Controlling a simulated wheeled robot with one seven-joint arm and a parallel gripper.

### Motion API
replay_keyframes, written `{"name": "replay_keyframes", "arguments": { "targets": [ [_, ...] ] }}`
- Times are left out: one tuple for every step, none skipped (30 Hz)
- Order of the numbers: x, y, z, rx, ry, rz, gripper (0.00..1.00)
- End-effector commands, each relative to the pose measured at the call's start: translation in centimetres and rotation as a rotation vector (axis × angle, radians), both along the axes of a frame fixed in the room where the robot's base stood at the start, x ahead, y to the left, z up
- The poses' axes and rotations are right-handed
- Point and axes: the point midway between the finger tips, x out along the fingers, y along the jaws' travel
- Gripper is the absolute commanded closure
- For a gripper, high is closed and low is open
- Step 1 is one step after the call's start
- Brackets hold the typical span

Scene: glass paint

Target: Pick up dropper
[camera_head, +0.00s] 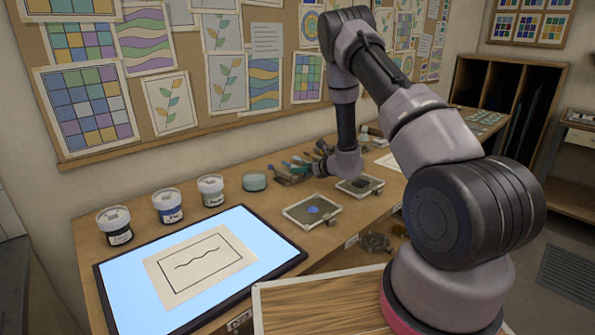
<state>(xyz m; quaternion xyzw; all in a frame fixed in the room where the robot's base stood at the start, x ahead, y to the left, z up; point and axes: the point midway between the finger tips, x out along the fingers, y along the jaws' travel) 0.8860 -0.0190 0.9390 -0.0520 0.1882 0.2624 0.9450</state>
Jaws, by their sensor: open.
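My gripper (317,160) is at the end of my arm, low over the back of the wooden bench, and faces left. It is open, with nothing visibly held; its fingers are small and hard to separate from the clutter behind. Beside it, to the left, lies a cluster of slim tools with teal and dark parts (291,170). I cannot tell which of them, if any, is the dropper. My wrist may hide part of this cluster.
A lit panel (245,217) with a line drawing fills the bench front left. Several paint jars (167,206) stand behind it. A pinboard wall (180,135) bounds the back.

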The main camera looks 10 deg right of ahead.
Motion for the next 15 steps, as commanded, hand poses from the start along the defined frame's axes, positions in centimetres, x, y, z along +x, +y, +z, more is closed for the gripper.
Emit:
{"name": "replay_keyframes", "arguments": {
  "targets": [
    [0.57, 0.29, -0.26, -0.001, -0.001, 0.002, 0.38],
    [0.77, 0.42, -0.39, -0.002, 0.0, 0.002, 0.38],
    [1.03, 0.54, -0.46, -0.001, 0.0, 0.0, 0.38],
    [1.17, 0.6, -0.49, 0.0, -0.001, 0.0, 0.38],
    [1.26, 0.63, -0.52, -0.001, -0.002, -0.001, 0.38],
    [1.31, 0.65, -0.53, -0.001, -0.002, -0.001, 0.38],
    [1.31, 0.65, -0.53, 0.0, -0.001, -0.001, 0.38],
    [1.31, 0.65, -0.53, 0.0, -0.001, -0.001, 0.38],
    [1.3, 0.64, -0.52, 0.0, -0.001, -0.001, 0.38],
    [1.3, 0.64, -0.52, 0.0, -0.001, -0.001, 0.38],
    [1.29, 0.64, -0.52, 0.0, -0.001, -0.001, 0.38],
    [1.28, 0.63, -0.53, 0.0, -0.001, -0.001, 0.49],
    [1.28, 0.64, -0.53, 0.0, 0.0, -0.001, 0.6],
    [1.27, 0.64, -0.52, 0.0, 0.0, -0.001, 0.72],
    [1.27, 0.64, -0.52, 0.0, 0.0, -0.001, 0.87]
  ]
}}
